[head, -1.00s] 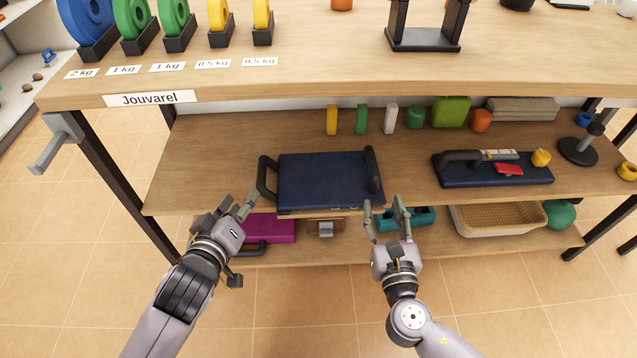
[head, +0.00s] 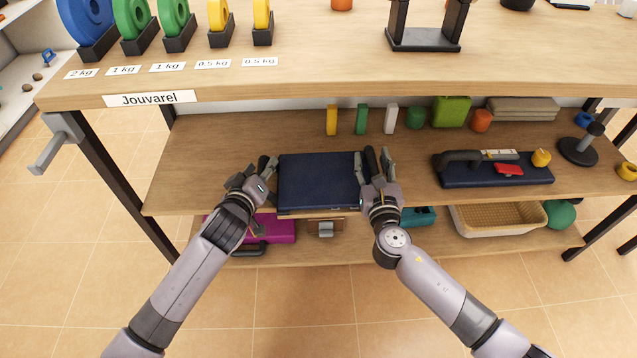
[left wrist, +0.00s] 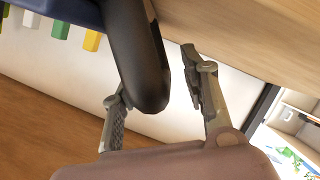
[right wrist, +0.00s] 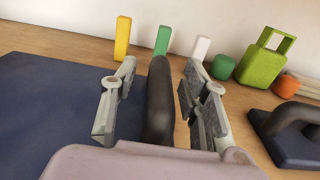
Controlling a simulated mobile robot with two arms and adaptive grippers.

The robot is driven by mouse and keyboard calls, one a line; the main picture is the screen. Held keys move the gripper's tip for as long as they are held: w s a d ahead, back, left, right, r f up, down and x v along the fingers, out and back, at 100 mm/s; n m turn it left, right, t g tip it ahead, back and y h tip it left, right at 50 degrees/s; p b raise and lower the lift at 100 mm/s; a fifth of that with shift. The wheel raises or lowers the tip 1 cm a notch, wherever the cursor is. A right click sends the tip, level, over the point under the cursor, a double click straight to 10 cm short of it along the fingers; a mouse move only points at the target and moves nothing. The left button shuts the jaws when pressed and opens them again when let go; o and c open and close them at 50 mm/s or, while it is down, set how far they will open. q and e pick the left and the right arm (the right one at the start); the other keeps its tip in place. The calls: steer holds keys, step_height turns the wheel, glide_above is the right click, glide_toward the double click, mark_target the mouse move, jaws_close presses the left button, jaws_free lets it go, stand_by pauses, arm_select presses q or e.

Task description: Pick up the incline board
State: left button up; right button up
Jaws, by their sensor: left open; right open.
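The incline board looks to be the dark blue flat board (head: 318,182) with a black handle at each side, lying on the middle shelf. It also shows in the right wrist view (right wrist: 50,105). My left gripper (head: 268,172) is open at the board's left side, with the left black handle (left wrist: 140,60) between its fingers. My right gripper (head: 374,163) is open at the board's right side, with the right black handle (right wrist: 159,105) between its fingers. Neither gripper is closed on a handle. In the head view my grippers hide much of both handles.
A second blue board (head: 490,176) with a black handle and small items lies to the right. Several colored blocks stand behind on the shelf, including a yellow one (head: 331,120). The wooden tabletop (head: 300,75) overhangs above. A basket (head: 497,219) and magenta item (head: 275,230) sit below.

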arm_select(q)
steer(key=shift+c, duration=0.5)
arm_select(e)
steer(key=shift+c, duration=0.4)
arm_select(q)
jaws_close()
arm_select(e)
jaws_close()
arm_select(q)
steer(key=shift+r, duration=0.2)
arm_select(e)
steer(key=shift+d+r, duration=0.1)
steer(key=shift+r, duration=0.1)
